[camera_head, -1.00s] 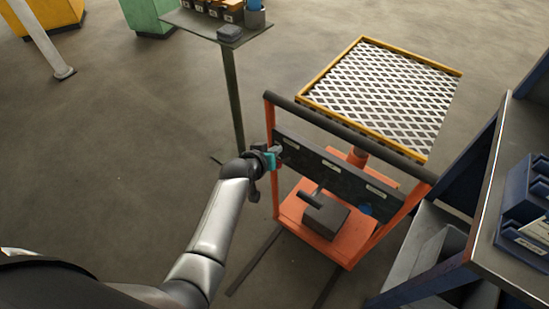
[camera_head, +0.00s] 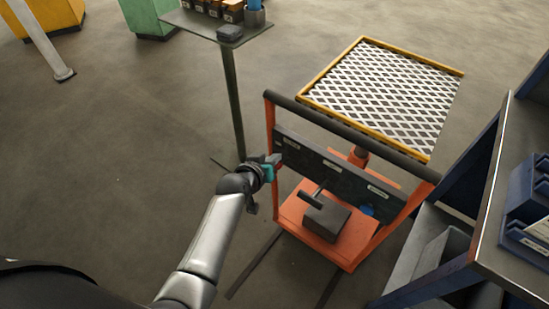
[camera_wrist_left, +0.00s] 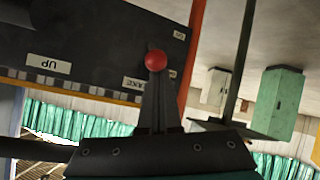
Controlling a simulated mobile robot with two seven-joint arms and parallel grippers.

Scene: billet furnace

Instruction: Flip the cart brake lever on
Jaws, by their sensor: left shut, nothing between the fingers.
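The orange cart (camera_head: 270,130) has a dark panel (camera_head: 325,168) with small white labels below its black push bar. My left gripper (camera_head: 274,162) is shut and empty at the panel's left end, beside the orange upright. In the left wrist view the panel (camera_wrist_left: 90,45) appears upside down, with an "UP" label and another label partly hidden behind my shut fingers (camera_wrist_left: 156,80). A red ball knob (camera_wrist_left: 155,60), which looks like the brake lever's, shows right at the fingertips. The lever's shaft is hidden, and I cannot tell whether the fingers touch the knob. My right gripper is out of view.
A mesh platform (camera_head: 385,95) with a yellow rim is behind the push bar. A grey block with a handle (camera_head: 327,217) sits on the cart's base. A blue shelf unit (camera_head: 490,190) is close on the right. Open floor lies left of the cart.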

